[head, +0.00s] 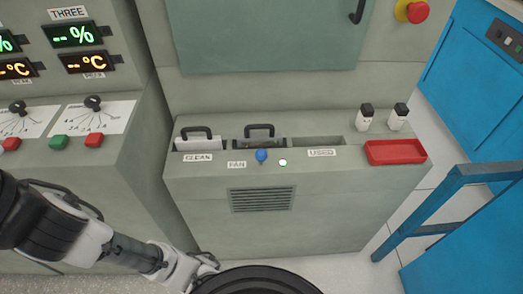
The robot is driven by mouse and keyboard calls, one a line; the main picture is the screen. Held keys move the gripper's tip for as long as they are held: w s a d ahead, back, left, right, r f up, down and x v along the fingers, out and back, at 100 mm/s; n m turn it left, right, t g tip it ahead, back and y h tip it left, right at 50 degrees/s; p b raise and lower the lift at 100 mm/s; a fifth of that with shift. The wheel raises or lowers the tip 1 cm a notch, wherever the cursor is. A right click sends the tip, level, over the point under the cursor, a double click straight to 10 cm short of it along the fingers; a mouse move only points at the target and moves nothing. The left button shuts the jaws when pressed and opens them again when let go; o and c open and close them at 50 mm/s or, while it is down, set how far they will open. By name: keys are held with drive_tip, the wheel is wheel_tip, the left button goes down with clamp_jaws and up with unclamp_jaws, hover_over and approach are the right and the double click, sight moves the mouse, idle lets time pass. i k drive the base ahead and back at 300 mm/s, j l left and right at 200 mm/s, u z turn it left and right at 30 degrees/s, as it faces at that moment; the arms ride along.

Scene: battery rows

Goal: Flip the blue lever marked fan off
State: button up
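The blue lever (261,156) is a small knob on the sloped top of the grey-green cabinet. It stands just right of the label FAN (237,164), and a small white round lamp (283,162) is to its right. The lever looks close to upright; I cannot tell which way it is set. My arm reaches in from the left at the bottom. Its end with my gripper (207,262) is low in front of the cabinet, well below and left of the lever, apart from it. The fingers are too small and partly hidden to read.
Two handled modules stand in slots behind the lever, the left by the label CLEAN (198,157). An empty slot (318,142) is by USED. A blue frame (450,205) stands at right.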

sight(260, 155)
drive_tip(key=z, duration=1.7)
drive_tip(key=k+j, duration=0.25)
drive_tip(key=k, duration=0.2)
drive_tip(key=k+j, duration=0.2)
drive_tip(key=k, duration=0.25)
drive_tip(key=k+j, duration=0.25)
drive_tip(key=k, duration=0.2)
drive_tip(key=k+j, duration=0.2)
drive_tip(key=k, duration=0.25)
